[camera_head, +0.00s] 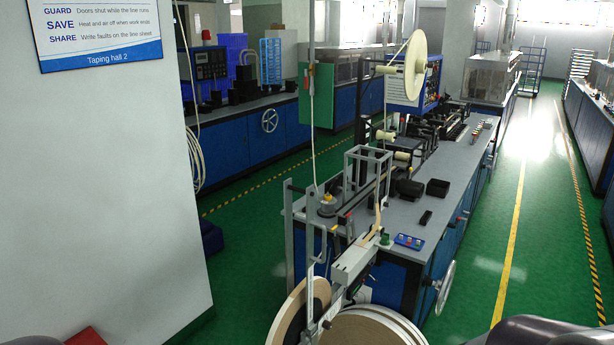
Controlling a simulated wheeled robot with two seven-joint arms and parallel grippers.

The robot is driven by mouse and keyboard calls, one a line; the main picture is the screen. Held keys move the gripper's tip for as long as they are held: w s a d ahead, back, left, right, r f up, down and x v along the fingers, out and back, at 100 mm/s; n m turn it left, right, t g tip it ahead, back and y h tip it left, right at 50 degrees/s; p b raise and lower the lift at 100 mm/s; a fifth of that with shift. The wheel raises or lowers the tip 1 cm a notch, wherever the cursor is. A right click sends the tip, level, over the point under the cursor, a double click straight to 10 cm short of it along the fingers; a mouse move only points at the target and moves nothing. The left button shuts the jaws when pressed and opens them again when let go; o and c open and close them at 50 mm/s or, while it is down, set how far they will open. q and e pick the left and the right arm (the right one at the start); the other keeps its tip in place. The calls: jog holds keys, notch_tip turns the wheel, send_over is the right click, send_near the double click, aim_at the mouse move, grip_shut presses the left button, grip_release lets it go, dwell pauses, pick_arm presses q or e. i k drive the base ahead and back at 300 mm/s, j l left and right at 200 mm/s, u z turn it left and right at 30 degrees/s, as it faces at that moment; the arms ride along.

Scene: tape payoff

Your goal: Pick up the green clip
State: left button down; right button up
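A small green piece (385,240) sits at the near end of the grey machine table, beside a blue panel with coloured buttons. It looks like the green clip, but it is too small to tell its shape. A large green box (316,95) hangs higher up, behind the machine. Neither of my grippers shows in the view. Only dark rounded parts, likely my arms, show at the bottom right and bottom left edges.
Large tape reels (365,328) stand at the table's near end, below a metal arm. A blue button panel (409,241) and black bins (437,187) are on the grey table (405,215). A white wall (100,190) blocks the left. Green floor (490,265) is clear on the right.

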aim_at(385, 240)
jog(key=i+l+z, duration=0.55)
jog(key=i, duration=0.45)
jog(key=i+l+z, duration=0.3)
jog(key=i, duration=0.25)
jog(key=i+z, duration=0.25)
jog(key=i, duration=0.3)
